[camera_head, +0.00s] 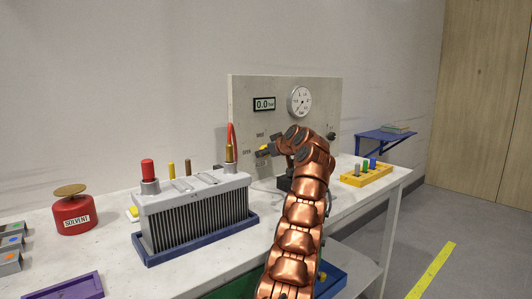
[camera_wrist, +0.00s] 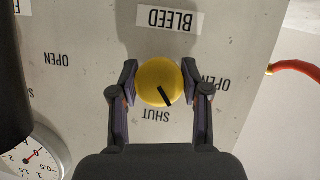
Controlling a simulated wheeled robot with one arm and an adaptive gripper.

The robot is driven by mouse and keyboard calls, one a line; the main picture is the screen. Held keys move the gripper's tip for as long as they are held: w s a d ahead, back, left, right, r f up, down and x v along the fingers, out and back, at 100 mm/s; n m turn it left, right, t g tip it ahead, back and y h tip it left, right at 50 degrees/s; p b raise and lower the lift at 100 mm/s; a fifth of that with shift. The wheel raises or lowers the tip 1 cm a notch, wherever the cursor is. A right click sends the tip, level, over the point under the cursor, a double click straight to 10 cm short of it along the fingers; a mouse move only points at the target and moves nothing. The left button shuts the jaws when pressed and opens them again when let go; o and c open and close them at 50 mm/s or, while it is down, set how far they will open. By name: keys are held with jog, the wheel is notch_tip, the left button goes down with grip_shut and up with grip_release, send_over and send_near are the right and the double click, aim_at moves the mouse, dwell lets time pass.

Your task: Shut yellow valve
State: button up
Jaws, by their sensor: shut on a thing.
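The yellow valve (camera_wrist: 158,80) is a round knob with a black pointer mark, on a pale panel, seen upside down in the wrist view. Its mark points to the lower right, between the SHUT and OPEN labels and nearer SHUT. My gripper (camera_wrist: 161,90) has one finger on each side of the knob and is shut on it. In the head view the yellow valve (camera_head: 263,150) shows as a small yellow patch at the panel's lower left, partly hidden by my gripper (camera_head: 269,149).
The panel (camera_head: 240,100) carries a 0.0 bar display (camera_head: 264,104) and a round gauge (camera_head: 300,101). A red hose (camera_head: 231,135) runs beside its left edge. A finned block (camera_head: 195,215) stands left of my arm, and a yellow rack (camera_head: 377,175) sits to the right.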

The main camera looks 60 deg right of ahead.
jog(key=shift+c, duration=1)
jog(key=shift+r+p, duration=0.1)
jog(key=shift+p, duration=0.35)
jog(key=m+y+p, duration=0.1)
jog(key=p, duration=0.3)
jog(key=shift+r+m, duration=0.3)
jog(key=shift+r, duration=0.1)
jog(key=m+y+p, duration=0.1)
jog(key=p, duration=0.4)
jog(key=shift+m, duration=0.3)
jog(key=m+y+p, duration=0.1)
jog(key=p, duration=0.3)
jog(key=shift+f+t, duration=0.3)
jog(key=shift+t, duration=0.1)
jog(key=shift+f+m+y+p, duration=0.1)
jog(key=shift+m+y+p, duration=0.2)
jog(key=shift+m+p, duration=0.1)
jog(key=o, duration=1.1)
